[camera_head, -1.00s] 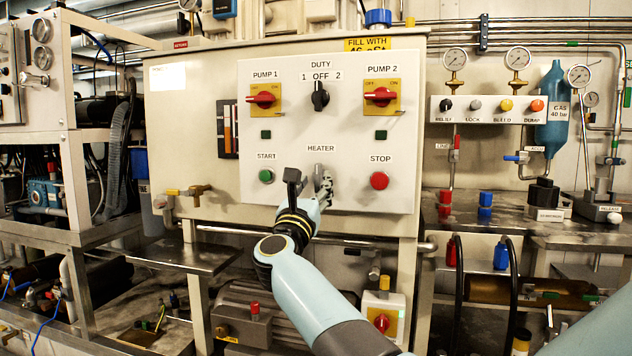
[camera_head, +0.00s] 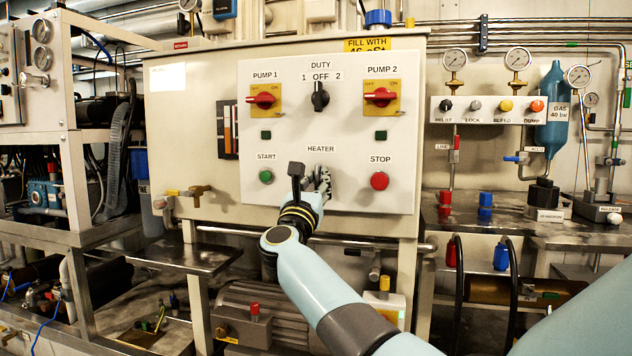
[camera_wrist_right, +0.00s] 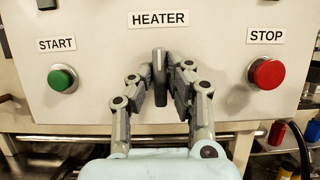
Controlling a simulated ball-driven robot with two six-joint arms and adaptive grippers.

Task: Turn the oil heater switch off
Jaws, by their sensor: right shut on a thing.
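The heater switch is a grey upright knob (camera_wrist_right: 159,70) on the white control panel (camera_head: 340,100), under the HEATER label (camera_wrist_right: 165,19). In the right wrist view my right gripper (camera_wrist_right: 158,80) has its two fingers on either side of the knob, shut on it. In the head view the right gripper (camera_head: 310,182) reaches the panel below the HEATER label and hides the knob. My left gripper is not in view.
A green START button (camera_head: 266,177) is left of the gripper and a red STOP button (camera_head: 379,180) is right of it. Above are the red PUMP 1 switch (camera_head: 264,97), the black DUTY knob (camera_head: 320,96) and the red PUMP 2 switch (camera_head: 382,97).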

